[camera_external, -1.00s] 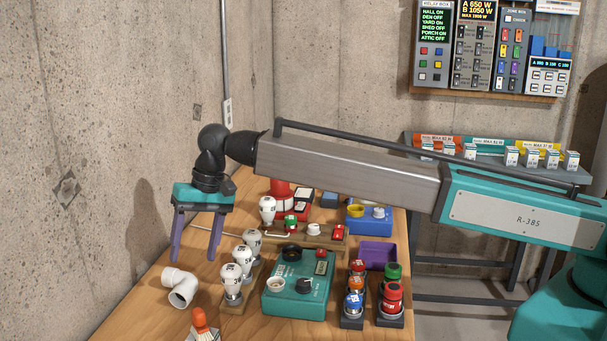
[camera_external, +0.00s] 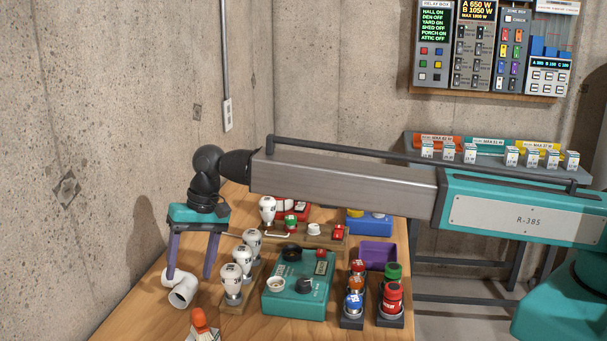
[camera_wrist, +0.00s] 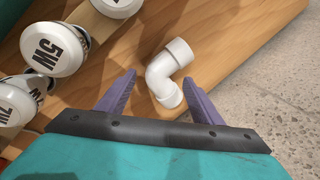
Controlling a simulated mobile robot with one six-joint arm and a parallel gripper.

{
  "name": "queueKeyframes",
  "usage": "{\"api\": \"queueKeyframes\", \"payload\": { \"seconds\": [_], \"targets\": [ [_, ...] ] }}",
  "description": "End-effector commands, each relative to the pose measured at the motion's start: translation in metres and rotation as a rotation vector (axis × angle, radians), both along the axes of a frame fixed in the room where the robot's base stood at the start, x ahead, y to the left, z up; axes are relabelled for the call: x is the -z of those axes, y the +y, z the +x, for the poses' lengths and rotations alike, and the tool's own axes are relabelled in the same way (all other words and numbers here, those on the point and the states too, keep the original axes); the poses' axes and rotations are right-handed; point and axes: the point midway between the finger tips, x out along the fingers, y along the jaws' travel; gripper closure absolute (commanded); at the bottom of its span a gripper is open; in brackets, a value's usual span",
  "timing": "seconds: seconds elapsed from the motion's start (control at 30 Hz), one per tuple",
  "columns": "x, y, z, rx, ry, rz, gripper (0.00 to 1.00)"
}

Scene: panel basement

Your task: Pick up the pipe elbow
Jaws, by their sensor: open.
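The white pipe elbow (camera_external: 181,290) lies on the wooden table at the left, near the table's left edge. In the wrist view the elbow (camera_wrist: 163,77) shows ahead of and partly between my two purple fingers. My gripper (camera_external: 189,277) is open and empty, with its fingers pointing down. In the outside view the left fingertip overlaps the elbow's back end and the right fingertip is just right of it. In the wrist view my gripper (camera_wrist: 165,92) has a finger on each side of the elbow's near end. I cannot tell whether either finger touches it.
White bulbs (camera_external: 232,281) stand in a wooden holder just right of my gripper; they also show at left in the wrist view (camera_wrist: 52,48). A teal box (camera_external: 298,290) is further right. An orange-topped item (camera_external: 199,320) stands in front. The table edge and floor are close on the left.

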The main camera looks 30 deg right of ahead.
Motion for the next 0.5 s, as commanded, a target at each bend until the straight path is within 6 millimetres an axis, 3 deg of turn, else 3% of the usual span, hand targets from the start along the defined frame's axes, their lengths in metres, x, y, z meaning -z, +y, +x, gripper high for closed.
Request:
{"api": "queueKeyframes", "payload": {
  "seconds": [0.2, 0.5],
  "targets": [
    [0.017, 0.006, 0.0, -0.001, 0.0, 0.0, 0.4],
    [0.021, 0.006, 0.0, 0.0, 0.0, 0.0, 0.4]
  ]
}}
